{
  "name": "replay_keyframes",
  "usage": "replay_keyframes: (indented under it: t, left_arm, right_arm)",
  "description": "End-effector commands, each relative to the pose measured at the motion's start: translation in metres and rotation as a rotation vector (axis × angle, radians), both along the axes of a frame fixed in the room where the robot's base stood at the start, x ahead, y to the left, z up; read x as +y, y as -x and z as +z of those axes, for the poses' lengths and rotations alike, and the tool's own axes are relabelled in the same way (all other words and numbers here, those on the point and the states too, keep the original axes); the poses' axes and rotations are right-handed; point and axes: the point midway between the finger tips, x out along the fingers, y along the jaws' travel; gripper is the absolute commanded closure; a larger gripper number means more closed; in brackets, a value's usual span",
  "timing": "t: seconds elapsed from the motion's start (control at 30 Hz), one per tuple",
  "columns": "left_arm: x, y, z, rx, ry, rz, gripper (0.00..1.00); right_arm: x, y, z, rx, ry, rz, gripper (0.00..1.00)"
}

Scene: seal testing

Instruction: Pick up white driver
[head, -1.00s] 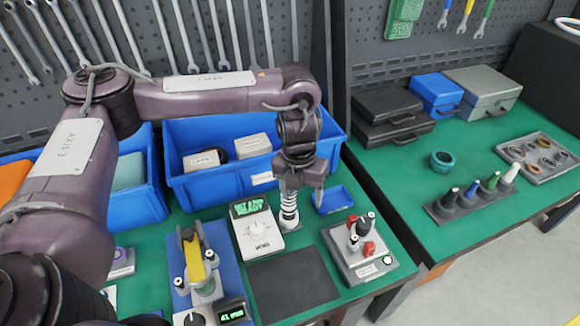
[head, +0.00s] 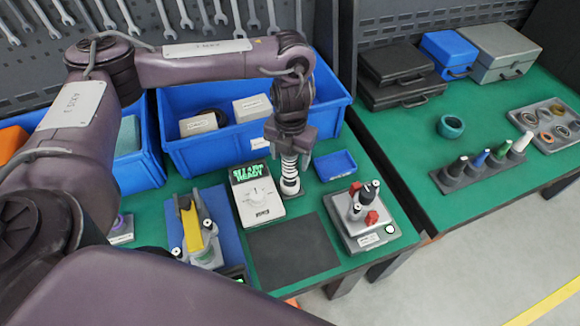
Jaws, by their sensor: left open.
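The white driver (head: 521,143) stands upright at the right end of a dark rack (head: 487,165) on the right-hand bench. Green, blue and black-topped drivers stand beside it in the same rack. My left gripper (head: 290,152) is open and points down over the left-hand bench, far to the left of the rack. It is above or around a white-and-black ringed post (head: 290,178); I cannot tell if it touches it. My right gripper is not in view.
Blue bins (head: 190,150) stand behind. A teal ring (head: 450,127) and a parts tray (head: 555,130) flank the rack.

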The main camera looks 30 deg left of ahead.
Motion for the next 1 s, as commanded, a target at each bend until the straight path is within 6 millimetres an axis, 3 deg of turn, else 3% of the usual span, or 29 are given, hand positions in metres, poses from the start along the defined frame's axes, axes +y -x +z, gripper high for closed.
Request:
replay_keyframes:
  t: [0.33,0.73,1.0]
  left_arm:
    - [-0.0002,-0.0002,-0.0074,-0.001,0.0,0.0,0.39]
    - [-0.0001,-0.0001,-0.0074,-0.001,0.0,0.0,0.91]
    - [-0.0001,-0.0008,-0.0054,-0.003,0.0,0.0,0.92]
  right_arm:
    - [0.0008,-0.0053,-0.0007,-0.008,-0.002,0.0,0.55]
    - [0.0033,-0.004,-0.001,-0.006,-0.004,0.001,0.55]
    - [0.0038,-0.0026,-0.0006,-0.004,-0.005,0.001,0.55]
